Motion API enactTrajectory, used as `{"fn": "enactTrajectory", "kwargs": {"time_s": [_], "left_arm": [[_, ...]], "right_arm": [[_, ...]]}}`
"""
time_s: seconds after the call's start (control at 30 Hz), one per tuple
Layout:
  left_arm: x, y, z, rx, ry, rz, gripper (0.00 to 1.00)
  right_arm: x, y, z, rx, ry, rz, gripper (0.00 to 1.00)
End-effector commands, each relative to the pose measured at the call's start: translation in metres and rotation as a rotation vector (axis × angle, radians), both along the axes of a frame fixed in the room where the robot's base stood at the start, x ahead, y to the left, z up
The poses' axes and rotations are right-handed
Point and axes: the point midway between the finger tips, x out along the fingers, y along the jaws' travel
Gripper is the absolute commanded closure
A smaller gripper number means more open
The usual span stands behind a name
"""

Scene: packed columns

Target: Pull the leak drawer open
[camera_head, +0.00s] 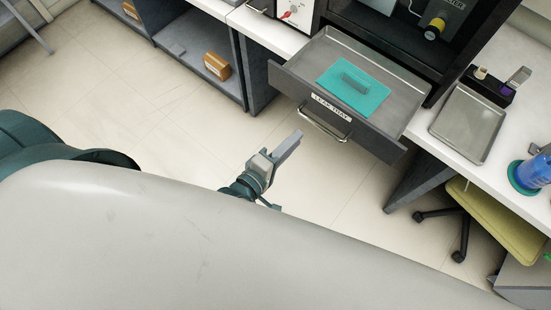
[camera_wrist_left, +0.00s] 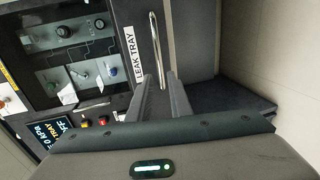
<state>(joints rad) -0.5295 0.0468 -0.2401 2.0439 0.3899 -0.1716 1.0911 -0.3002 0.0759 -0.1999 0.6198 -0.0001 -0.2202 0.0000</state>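The leak drawer (camera_head: 388,138), labelled LEAK TRAY, stands pulled out from the bench in the head view, its grey inside showing. Its metal bar handle (camera_head: 325,123) is on the front face; the handle also shows in the left wrist view (camera_wrist_left: 155,45), near the label (camera_wrist_left: 135,55). My left gripper (camera_head: 296,138) is in front of the drawer, to the lower left of the handle in the head view, and looks apart from it. In the left wrist view its two fingers (camera_wrist_left: 162,80) are spread with nothing held, and the handle's near end appears between them. My right gripper is not in view.
A teal mat (camera_head: 368,95) with a grey block lies in the drawer. A metal tray (camera_head: 455,125) and a blue bottle (camera_head: 533,172) stand on the white bench at right. A yellow-green chair (camera_head: 500,222) is below it. The floor in front is clear.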

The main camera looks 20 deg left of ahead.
Motion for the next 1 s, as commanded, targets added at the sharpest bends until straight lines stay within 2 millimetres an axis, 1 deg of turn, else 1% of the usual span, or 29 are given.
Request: {"fn": "enactTrajectory", "kwargs": {"time_s": [0.03,0.2,0.4,0.6,1.0], "left_arm": [[-0.011,0.003,-0.001,0.000,0.002,0.000,0.82],[-0.038,0.012,0.006,0.001,0.002,0.000,0.82],[-0.059,0.019,0.011,0.001,0.002,0.000,0.82],[-0.066,0.022,0.014,0.000,0.001,0.000,0.82],[-0.066,0.022,0.014,0.000,0.001,0.000,0.82]], "right_arm": [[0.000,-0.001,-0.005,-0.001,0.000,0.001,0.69],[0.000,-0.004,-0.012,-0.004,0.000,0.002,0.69],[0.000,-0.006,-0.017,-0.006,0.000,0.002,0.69],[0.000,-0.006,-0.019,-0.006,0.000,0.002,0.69],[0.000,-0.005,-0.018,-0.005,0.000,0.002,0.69]]}}
